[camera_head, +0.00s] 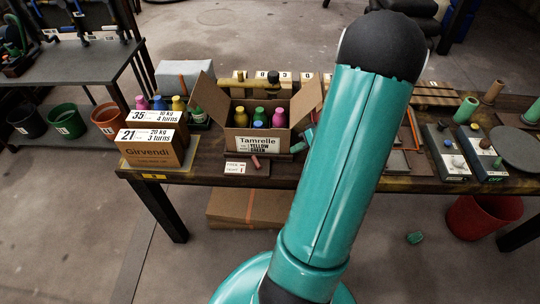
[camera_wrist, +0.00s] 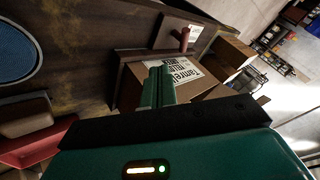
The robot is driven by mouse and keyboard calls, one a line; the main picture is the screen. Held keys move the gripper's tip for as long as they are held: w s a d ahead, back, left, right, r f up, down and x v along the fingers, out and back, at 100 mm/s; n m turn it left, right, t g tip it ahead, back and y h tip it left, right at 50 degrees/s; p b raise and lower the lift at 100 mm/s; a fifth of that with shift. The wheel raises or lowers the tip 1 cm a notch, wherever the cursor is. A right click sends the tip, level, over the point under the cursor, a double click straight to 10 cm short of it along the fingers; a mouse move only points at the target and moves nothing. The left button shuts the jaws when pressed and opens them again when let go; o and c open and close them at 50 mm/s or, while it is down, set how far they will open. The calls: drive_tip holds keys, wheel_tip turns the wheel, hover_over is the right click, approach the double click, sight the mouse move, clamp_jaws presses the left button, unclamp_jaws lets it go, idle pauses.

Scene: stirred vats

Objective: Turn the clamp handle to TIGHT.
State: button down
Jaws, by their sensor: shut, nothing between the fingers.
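The clamp handle looks like a small reddish-brown peg (camera_head: 256,162) beside a white label card (camera_head: 235,168) at the table's front edge, below the open carton. In the wrist view, the peg (camera_wrist: 184,38) stands from a brown plate just past my fingertips, with a gap. The card's small print is hard to read, so I cannot tell the handle's setting. My gripper (camera_wrist: 158,74) is shut and empty, in front of the carton in the wrist view. In the head view, my arm hides most of it; a green part (camera_head: 299,147) shows right of the peg.
The open carton (camera_head: 257,143) marked Tamrelle holds several bottles, close to the handle. A stack of labelled boxes (camera_head: 152,148) stands left. Control boxes (camera_head: 445,150) stand right. A red bin (camera_head: 480,214) is on the floor. Bare tabletop shows beside the handle.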

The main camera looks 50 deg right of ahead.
sight(257, 165)
drive_tip(key=shift+n, duration=0.5)
drive_tip(key=x, duration=0.9)
drive_tip(key=shift+s+a+f, duration=0.1)
drive_tip(key=shift+f, duration=0.4)
drive_tip(key=shift+w+a+r, duration=0.2)
drive_tip(key=shift+w+a, duration=0.05)
drive_tip(key=shift+a, duration=0.35)
drive_tip(key=shift+w+a+r, duration=0.2)
drive_tip(key=shift+w+a, duration=0.05)
drive_tip(key=shift+a, duration=0.35)
drive_tip(key=shift+w+a+r, duration=0.1)
drive_tip(key=shift+w+a, duration=0.2)
drive_tip(key=shift+a, duration=0.25)
